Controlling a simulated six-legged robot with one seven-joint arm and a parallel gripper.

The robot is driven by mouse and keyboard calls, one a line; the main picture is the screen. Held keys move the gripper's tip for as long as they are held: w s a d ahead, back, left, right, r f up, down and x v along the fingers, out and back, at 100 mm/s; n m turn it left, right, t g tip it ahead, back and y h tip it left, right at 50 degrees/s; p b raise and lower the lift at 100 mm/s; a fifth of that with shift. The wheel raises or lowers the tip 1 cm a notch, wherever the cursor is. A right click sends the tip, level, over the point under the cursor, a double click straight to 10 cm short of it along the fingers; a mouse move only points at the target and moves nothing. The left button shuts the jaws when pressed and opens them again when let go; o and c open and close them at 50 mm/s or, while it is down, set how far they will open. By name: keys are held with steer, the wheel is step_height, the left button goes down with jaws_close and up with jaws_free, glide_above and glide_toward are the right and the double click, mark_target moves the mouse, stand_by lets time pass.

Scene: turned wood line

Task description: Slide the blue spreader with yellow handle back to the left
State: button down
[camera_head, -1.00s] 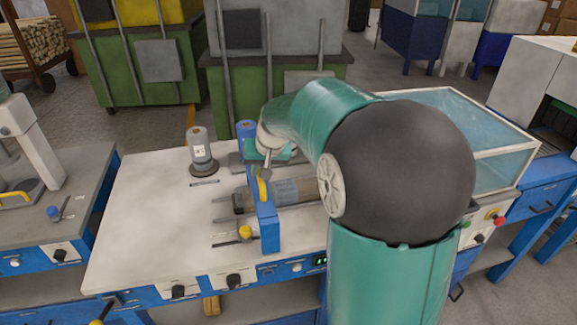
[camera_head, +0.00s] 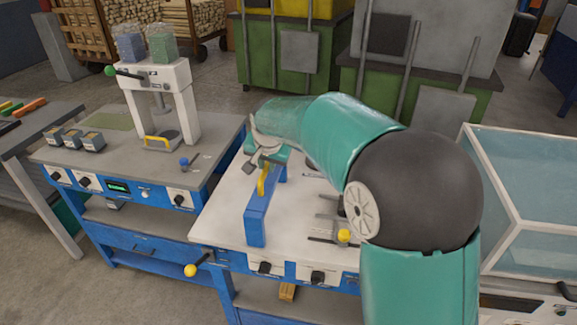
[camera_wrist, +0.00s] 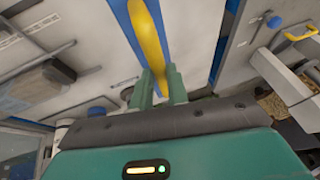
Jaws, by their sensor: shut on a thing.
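The blue spreader (camera_head: 257,217) is a long upright blue bar with a yellow handle (camera_head: 263,180) on top. It is near the left end of the white worktable (camera_head: 220,212), left of the slotted fixture with the yellow knob (camera_head: 343,235). My gripper (camera_head: 265,163) is at the handle's far end. In the wrist view the gripper fingers (camera_wrist: 160,80) are shut on the yellow handle (camera_wrist: 148,35), with the blue spreader (camera_wrist: 120,12) beneath it. I cannot tell whether the spreader touches the tabletop. My arm hides part of the fixture and table.
A grey table (camera_head: 110,170) with a white press (camera_head: 160,95) and several small boxes stands to the left. A glass-sided case (camera_head: 530,190) stands at the right. Green bins (camera_head: 275,65) are behind. A yellow-knobbed lever (camera_head: 191,270) sticks out at the white table's front left.

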steer(key=shift+w+a+r, duration=0.15)
steer(key=shift+a, duration=0.45)
steer(key=c, duration=1.4)
jaws_free()
steer(key=shift+w+a, duration=0.1)
steer(key=shift+o, duration=0.2)
steer(key=v, duration=1.3)
steer(key=shift+s+r, duration=0.25)
steer(key=shift+r, duration=0.1)
